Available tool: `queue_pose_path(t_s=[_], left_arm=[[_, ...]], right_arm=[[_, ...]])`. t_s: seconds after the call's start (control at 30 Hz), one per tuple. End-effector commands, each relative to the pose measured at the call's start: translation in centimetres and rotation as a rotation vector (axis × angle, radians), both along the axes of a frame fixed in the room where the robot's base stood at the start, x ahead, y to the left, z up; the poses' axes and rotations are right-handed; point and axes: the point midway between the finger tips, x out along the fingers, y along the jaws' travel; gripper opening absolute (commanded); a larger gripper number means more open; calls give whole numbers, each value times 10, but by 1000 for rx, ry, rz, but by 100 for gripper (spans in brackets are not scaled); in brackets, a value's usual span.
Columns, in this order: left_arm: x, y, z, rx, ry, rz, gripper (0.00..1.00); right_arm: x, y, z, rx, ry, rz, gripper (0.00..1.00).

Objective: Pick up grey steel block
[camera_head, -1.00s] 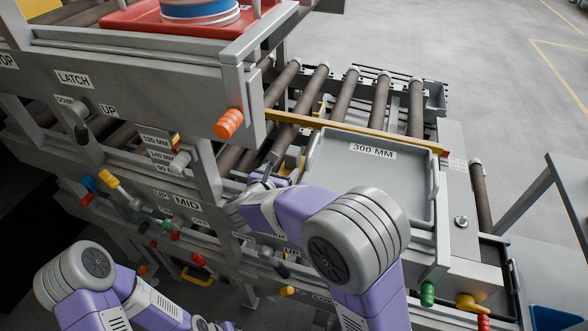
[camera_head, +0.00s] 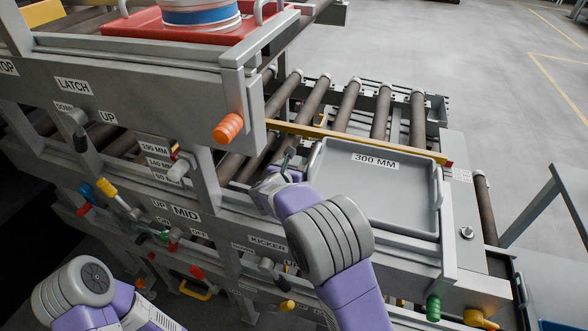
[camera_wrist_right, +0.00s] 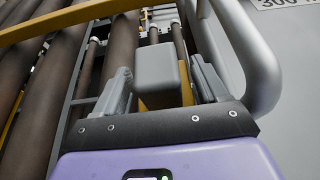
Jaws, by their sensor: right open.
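The grey steel block (camera_wrist_right: 157,67) shows in the right wrist view as a small box with rounded edges, above a yellow part (camera_wrist_right: 165,97). It lies between the two fingers of my right gripper (camera_wrist_right: 163,82), which is open, with a finger on each side of it. I cannot tell whether either finger touches it. In the head view my right gripper (camera_head: 287,166) is just left of the grey tray marked 300 MM (camera_head: 385,195), and I cannot make out the block there. My left arm shows at lower left, but its gripper is out of view.
The tray's raised rim and rounded handle (camera_wrist_right: 262,75) stand close to the right of my right gripper. A yellow bar (camera_head: 360,141) crosses behind it over brown rollers (camera_head: 345,105). An orange-knobbed post (camera_head: 229,128) and a red tray (camera_head: 135,22) stand at upper left.

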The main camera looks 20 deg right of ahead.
Motion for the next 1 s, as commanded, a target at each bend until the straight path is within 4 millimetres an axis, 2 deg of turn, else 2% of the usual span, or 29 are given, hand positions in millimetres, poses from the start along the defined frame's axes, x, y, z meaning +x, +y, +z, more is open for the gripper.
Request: queue_pose_path(t_s=[0.23, 0.6, 0.7, 1.0], left_arm=[[0, 0, 0, 0, 0, 0, 43], [0, 0, 0, 0, 0, 0, 43], [0, 0, 0, 0, 0, 0, 43], [0, 0, 2, 0, 0, 0, 43]], right_arm=[[1, -1, 0, 0, 0, 0, 72], [1, -1, 0, 0, 0, 0, 16], [1, -1, 0, -1, -1, 0, 3], [1, -1, 6, 0, -2, 0, 3]])
